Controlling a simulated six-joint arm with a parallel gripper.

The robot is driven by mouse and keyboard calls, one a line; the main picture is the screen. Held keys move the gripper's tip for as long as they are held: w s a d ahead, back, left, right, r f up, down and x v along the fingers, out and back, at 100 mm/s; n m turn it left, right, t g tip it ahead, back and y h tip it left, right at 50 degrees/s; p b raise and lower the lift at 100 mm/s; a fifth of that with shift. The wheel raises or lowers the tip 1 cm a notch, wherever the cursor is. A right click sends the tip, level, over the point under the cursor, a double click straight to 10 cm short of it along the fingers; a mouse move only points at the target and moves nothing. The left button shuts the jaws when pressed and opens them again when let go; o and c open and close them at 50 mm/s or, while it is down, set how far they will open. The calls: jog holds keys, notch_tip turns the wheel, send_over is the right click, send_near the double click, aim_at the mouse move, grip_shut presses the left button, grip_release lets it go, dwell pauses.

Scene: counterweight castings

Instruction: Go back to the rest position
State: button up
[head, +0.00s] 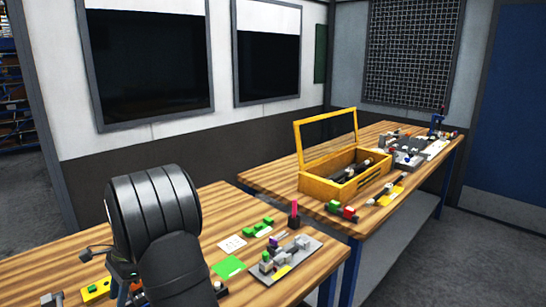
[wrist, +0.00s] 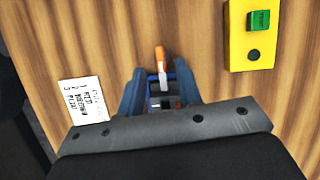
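My gripper (wrist: 160,80) shows at the lower middle of the wrist view, with its two blue fingers apart, pointing at the wooden bench top (wrist: 200,30). An orange and white pen-like piece (wrist: 159,55) and a small dark and blue item show in the gap between the fingers. I see no finger clearly closed on them, but their exact height is unclear. In the head view my black arm hides most of the gripper at the lower left, over the near bench (head: 210,205).
A yellow box with a green button (wrist: 255,35) lies right of the fingers, and a printed white card (wrist: 87,100) left. A grey fixture plate (head: 310,246) and a green card (head: 228,267) lie on the near bench. An open yellow case (head: 327,190) stands on the far bench.

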jog(key=v, duration=1.4)
jog(key=s+a+f+n, duration=0.1)
jog(key=s+f, duration=0.1)
jog(key=f, duration=0.3)
jog(key=s+a+f+n+h, duration=0.1)
jog(key=s+a+f+n, duration=0.1)
jog(key=f, duration=0.4)
jog(key=s+a+f+n+g, duration=0.1)
jog(key=s+f, duration=0.1)
jog(key=f, duration=0.3)
jog(key=shift+a+f+n+h, duration=0.15)
jog(key=shift+a+n+h, duration=0.15)
jog(key=shift+a, duration=0.05)
jog(key=shift+r+m+y, duration=0.2)
jog(key=shift+m+y, duration=0.2)
jog(key=shift+m, duration=0.7)
jog(key=shift+w+m+t+y, duration=0.1)
jog(key=shift+m+t+y, duration=0.25)
jog(key=shift+m, duration=0.35)
